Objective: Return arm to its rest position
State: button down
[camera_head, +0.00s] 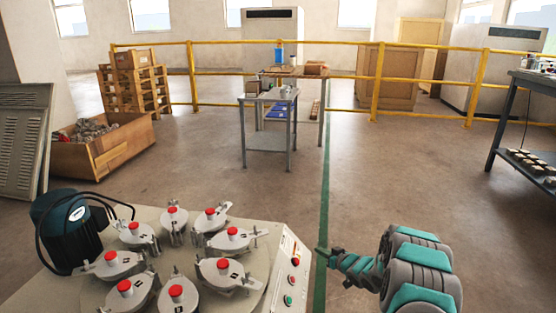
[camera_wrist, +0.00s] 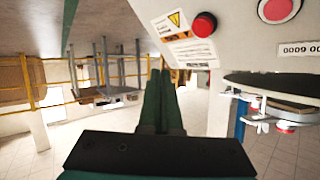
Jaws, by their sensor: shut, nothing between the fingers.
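My arm reaches in from the lower right of the head view, grey with teal bands. My gripper (camera_head: 324,253) is at its tip, beside the right side of the testing machine (camera_head: 255,290), apart from it as far as I can tell. In the wrist view my gripper (camera_wrist: 161,75) shows as two dark green fingers lying together, shut and empty. The wrist picture is upside down, with the machine's control panel at the upper right and a red button (camera_wrist: 204,24) on it.
The machine carries several round clamped pots with red knobs and a dark motor (camera_head: 66,232). A grey cart (camera_head: 268,142) stands ahead, before a yellow railing (camera_head: 375,85). A wooden crate (camera_head: 105,150) is at left, a workbench (camera_head: 530,84) at right. The floor between is clear.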

jog(key=s+d+r+m+g+h, duration=0.1)
jog(key=s+d+r+h, duration=0.25)
jog(key=r, duration=0.45)
jog(key=s+d+r+m+g+h, duration=0.1)
jog(key=s+d+r+g+h, duration=0.15)
jog(key=s+r, duration=0.35)
jog(key=s+r+m+g+h+p, duration=0.1)
jog(key=s+r+g+h, duration=0.1)
jog(key=s+r, duration=0.5)
jog(key=s+a+r+g, duration=0.2)
jog(key=s+a, duration=0.1)
jog(key=s, duration=1.2)
jog(key=s+a+r+m+g+y, duration=0.1)
jog(key=s+a+r+g, duration=0.1)
jog(key=s, duration=1.2)
jog(key=s+a+r+g+p, duration=0.1)
jog(key=s+a+r+g, duration=0.1)
jog(key=s, duration=1.3)
jog(key=shift+s+a+r+g, duration=0.4)
jog(key=shift+a+g, duration=0.45)
jog(key=shift+g, duration=0.2)
